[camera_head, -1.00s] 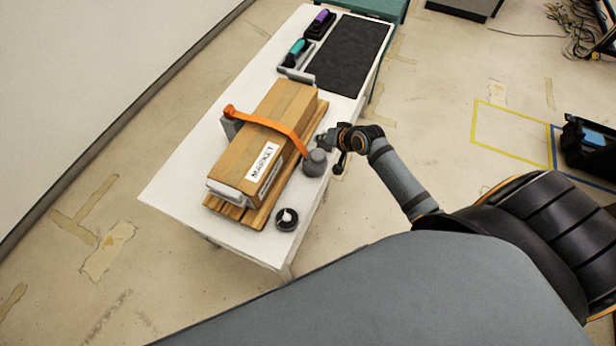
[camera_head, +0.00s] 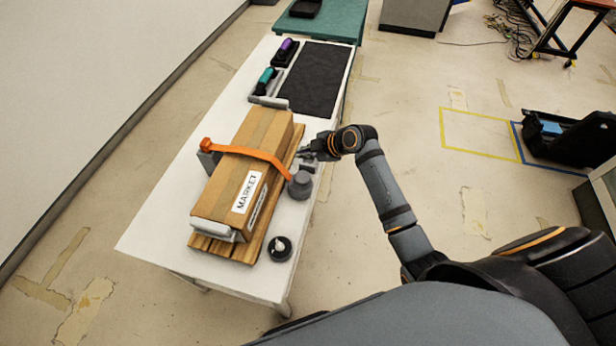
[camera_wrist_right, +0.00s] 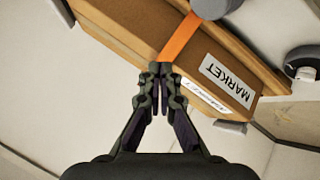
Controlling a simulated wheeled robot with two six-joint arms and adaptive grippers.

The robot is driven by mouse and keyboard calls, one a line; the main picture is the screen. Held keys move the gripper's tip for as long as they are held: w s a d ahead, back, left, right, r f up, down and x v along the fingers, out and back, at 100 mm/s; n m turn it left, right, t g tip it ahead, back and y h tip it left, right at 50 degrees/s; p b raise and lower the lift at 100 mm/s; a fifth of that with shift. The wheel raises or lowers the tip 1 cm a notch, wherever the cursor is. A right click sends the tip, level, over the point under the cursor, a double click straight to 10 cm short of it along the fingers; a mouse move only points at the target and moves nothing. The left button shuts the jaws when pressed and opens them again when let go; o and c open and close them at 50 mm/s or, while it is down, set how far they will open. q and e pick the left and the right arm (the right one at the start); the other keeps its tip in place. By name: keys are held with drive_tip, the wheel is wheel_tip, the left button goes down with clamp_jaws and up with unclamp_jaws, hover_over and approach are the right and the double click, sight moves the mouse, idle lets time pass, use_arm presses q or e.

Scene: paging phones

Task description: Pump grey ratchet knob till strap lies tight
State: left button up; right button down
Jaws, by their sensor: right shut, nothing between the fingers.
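The grey ratchet knob (camera_head: 300,185) stands at the right side of the wooden pallet (camera_head: 240,250), at the lower end of the orange strap (camera_head: 250,153). The strap crosses over the cardboard box (camera_head: 262,135) labelled MARKET. In the right wrist view the knob (camera_wrist_right: 211,7) is cut off at the top edge, and the strap (camera_wrist_right: 180,40) runs down the box. My right gripper (camera_head: 308,150) is just behind the knob, beside the box. In the wrist view its fingertips (camera_wrist_right: 160,68) are together and empty, apart from the knob. My left gripper is out of view.
A black round item with a white centre (camera_head: 280,248) sits at the white table's (camera_head: 150,235) near right corner. Behind the box are a black mat (camera_head: 312,78), a purple-topped item (camera_head: 287,47) and a teal-topped item (camera_head: 266,78). Floor to the right is mostly open.

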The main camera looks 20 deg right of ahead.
sight(305, 177)
drive_tip(key=shift+f, duration=0.1)
wheel_tip(305, 177, down, 8)
drive_tip(key=b, duration=0.6)
drive_tip(key=shift+b, duration=0.35)
drive_tip(key=shift+f, duration=0.35)
drive_tip(key=shift+f+b, duration=0.1)
drive_tip(key=shift+b, duration=0.2)
idle(0.5)
drive_tip(key=shift+f, duration=0.3)
